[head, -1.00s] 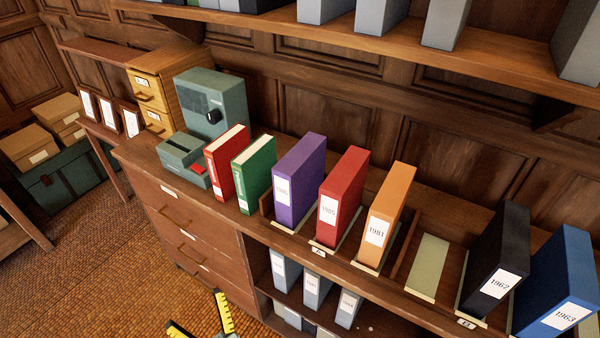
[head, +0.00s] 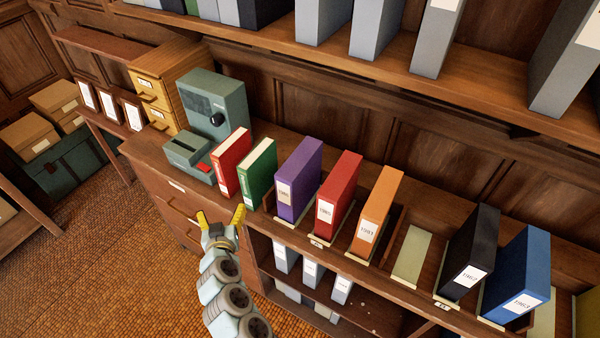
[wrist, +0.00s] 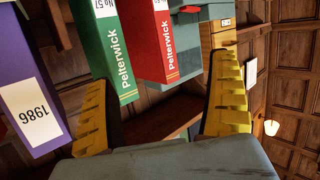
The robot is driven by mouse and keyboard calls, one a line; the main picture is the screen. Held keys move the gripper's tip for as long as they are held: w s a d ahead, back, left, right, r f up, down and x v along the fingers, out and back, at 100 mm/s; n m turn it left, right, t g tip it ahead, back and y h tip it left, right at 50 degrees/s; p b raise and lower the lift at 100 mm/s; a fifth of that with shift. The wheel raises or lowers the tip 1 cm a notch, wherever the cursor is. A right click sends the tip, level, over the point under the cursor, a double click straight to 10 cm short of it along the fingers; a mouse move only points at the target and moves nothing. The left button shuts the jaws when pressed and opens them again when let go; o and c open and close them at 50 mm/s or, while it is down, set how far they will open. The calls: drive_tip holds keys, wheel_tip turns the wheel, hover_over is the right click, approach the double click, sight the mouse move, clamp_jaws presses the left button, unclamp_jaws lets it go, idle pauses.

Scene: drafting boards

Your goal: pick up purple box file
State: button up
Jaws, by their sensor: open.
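The purple box file (head: 298,178) stands upright on the counter, between the green book (head: 257,174) and a red box file (head: 337,192). In the wrist view, the purple box file (wrist: 28,90) is at the left edge, partly cut off, with its label reading 1986. My gripper (head: 220,216) is open and empty, in front of the counter, below and left of the purple box file. In the wrist view, my gripper's yellow fingers (wrist: 162,75) are spread, with the green book and red book beyond them. The purple box file lies outside the fingers.
A red book (head: 231,161) stands left of the green one, beside a teal machine (head: 207,105). An orange box file (head: 376,208), a black one (head: 468,250) and a blue one (head: 517,275) stand to the right. A shelf (head: 400,75) with grey files runs above.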

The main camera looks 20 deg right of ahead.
drive_tip(key=s+d+r+m+g+h+p, duration=0.2)
drive_tip(key=d+r+m+g+h+p, duration=0.15)
drive_tip(key=d+r, duration=0.35)
drive_tip(key=m+g+h+p, duration=0.3)
drive_tip(key=m+h, duration=0.1)
drive_tip(key=m, duration=0.1)
approach(299, 158)
drive_tip(key=shift+a+f+p+x, duration=0.15)
drive_tip(key=shift+p+x, duration=0.3)
drive_tip(key=shift+x, duration=0.3)
drive_tip(key=shift+f+p+x, duration=0.15)
drive_tip(key=shift+p+x, duration=0.25)
drive_tip(key=shift+x, duration=0.35)
drive_tip(key=shift+a+f+p+x, duration=0.1)
drive_tip(key=shift+p+x, duration=0.35)
drive_tip(key=shift+x, duration=0.3)
drive_tip(key=shift+w+d+f+p, duration=0.1)
drive_tip(key=shift+w+d+p, duration=0.3)
drive_tip(key=shift+d, duration=0.15)
drive_tip(key=shift+w+d+p, duration=0.3)
drive_tip(key=shift+d+p, duration=0.05)
drive_tip(key=shift+d, duration=0.25)
drive_tip(key=shift+x, duration=1.35)
drive_tip(key=c, duration=1.3)
drive_tip(key=shift+c, duration=0.2)
